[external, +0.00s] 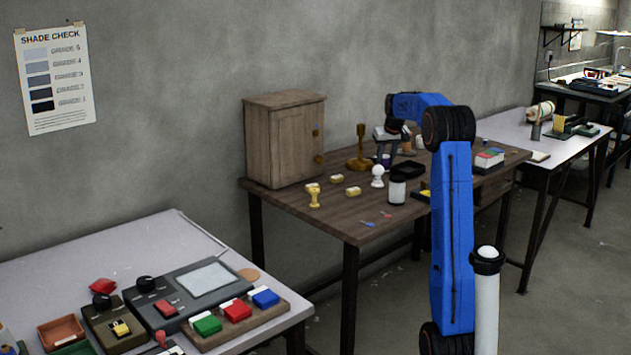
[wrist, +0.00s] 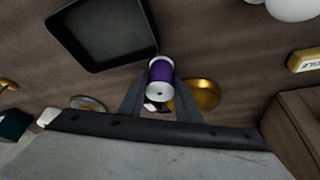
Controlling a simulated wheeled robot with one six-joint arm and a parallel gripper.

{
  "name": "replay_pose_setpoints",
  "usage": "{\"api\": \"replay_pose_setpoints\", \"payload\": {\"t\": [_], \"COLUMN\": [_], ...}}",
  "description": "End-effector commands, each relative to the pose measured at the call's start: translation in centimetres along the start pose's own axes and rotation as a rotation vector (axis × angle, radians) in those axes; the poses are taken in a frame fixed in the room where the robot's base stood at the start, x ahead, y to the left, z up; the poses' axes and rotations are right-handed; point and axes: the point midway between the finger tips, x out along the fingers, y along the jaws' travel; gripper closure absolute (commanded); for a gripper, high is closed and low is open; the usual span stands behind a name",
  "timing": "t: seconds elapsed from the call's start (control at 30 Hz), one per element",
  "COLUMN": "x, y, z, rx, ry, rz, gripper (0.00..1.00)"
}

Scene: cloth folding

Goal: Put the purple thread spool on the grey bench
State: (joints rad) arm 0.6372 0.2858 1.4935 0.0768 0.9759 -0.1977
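The purple thread spool (wrist: 160,74), with white ends, is between the two fingertips of my gripper (wrist: 160,82) in the wrist view. The fingers flank it closely; I cannot tell whether they press on it. In the external view my gripper (external: 386,153) is low over the brown wooden table (external: 335,218), and a small patch of the purple spool (external: 386,161) shows there. A pale grey bench (external: 130,248) stands at the front left. Another pale-topped bench (external: 520,130) stands at the back right.
A black tray (wrist: 105,35) and a brass base (wrist: 200,95) are close to the spool. A wooden cabinet (external: 285,140), white canister (external: 397,190) and white knobbed piece (external: 377,176) stand on the table. The front-left bench holds a grey device (external: 180,300) and coloured blocks; its back is clear.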

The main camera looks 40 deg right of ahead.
Motion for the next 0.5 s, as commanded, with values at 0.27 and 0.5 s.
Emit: {"api": "replay_pose_setpoints", "payload": {"t": [0.27,0.5], "x": [0.0,-1.2], "y": [0.0,0.0], "z": [0.0,-0.6], "rx": [0.000,0.000], "ry": [0.000,0.003], "rz": [0.000,0.000], "gripper": [0.94,0.94]}}
